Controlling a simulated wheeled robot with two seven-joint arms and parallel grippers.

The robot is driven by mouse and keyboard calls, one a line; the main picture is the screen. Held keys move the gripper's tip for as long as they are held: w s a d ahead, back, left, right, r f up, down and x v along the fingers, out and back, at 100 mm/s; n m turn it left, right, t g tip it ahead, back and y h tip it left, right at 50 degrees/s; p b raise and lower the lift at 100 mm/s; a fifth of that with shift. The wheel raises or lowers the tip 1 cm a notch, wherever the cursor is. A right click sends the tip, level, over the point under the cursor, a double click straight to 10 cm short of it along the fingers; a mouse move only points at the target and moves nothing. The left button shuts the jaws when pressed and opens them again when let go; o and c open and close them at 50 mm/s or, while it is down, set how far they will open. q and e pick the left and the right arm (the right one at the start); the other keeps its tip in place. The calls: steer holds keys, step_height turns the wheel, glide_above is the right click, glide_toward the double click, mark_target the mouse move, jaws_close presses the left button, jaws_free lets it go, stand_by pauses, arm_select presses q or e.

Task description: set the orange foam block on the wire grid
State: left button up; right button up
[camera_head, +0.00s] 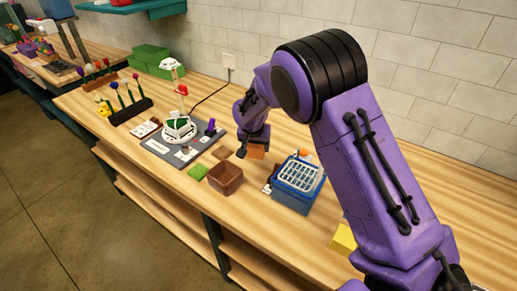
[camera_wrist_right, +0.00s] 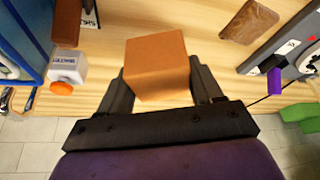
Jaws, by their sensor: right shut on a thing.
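My right gripper (camera_head: 255,143) is shut on the orange foam block (camera_head: 257,153). In the right wrist view the block (camera_wrist_right: 157,65) sits between the two dark fingers (camera_wrist_right: 155,92). The gripper holds it just left of the blue crate, and I cannot tell how far above the table it is. The white wire grid (camera_head: 300,176) lies on top of the blue crate (camera_head: 292,202), with nothing seen resting on it. My left gripper is not in view.
A brown box (camera_head: 225,178) stands left of the crate. A white bottle with an orange cap (camera_wrist_right: 67,70) stands by the crate. A grey board (camera_head: 165,150) with a white round stand is farther left. A yellow block (camera_head: 343,239) lies partly behind my right arm.

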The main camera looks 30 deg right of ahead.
mark_target(255, 145)
steer(key=w+f, duration=0.1)
steer(key=w+d+f, duration=0.1)
steer(key=f, duration=0.1)
steer(key=shift+w+d, duration=0.1)
steer(key=shift+w, duration=0.05)
steer(key=shift+s+f+p, duration=0.25)
steer(key=shift+f+p, duration=0.2)
steer(key=shift+p, duration=0.15)
steer(key=shift+s+f+p, duration=0.2)
steer(key=shift+f+p, duration=0.25)
steer(key=shift+p, duration=0.15)
steer(key=shift+s+f, duration=0.15)
steer(key=shift+f, duration=0.05)
steer(key=shift+w+f, duration=0.25)
steer(key=shift+f, duration=0.05)
steer(key=o, duration=1)
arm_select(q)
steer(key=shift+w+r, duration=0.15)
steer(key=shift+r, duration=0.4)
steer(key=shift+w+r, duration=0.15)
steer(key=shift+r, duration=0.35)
arm_select(e)
steer(key=shift+s+r, duration=0.1)
steer(key=b+v, duration=0.2)
steer(key=v, duration=0.9)
steer(key=shift+b, duration=0.3)
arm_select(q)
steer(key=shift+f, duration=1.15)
arm_select(e)
steer(key=shift+r, duration=0.6)
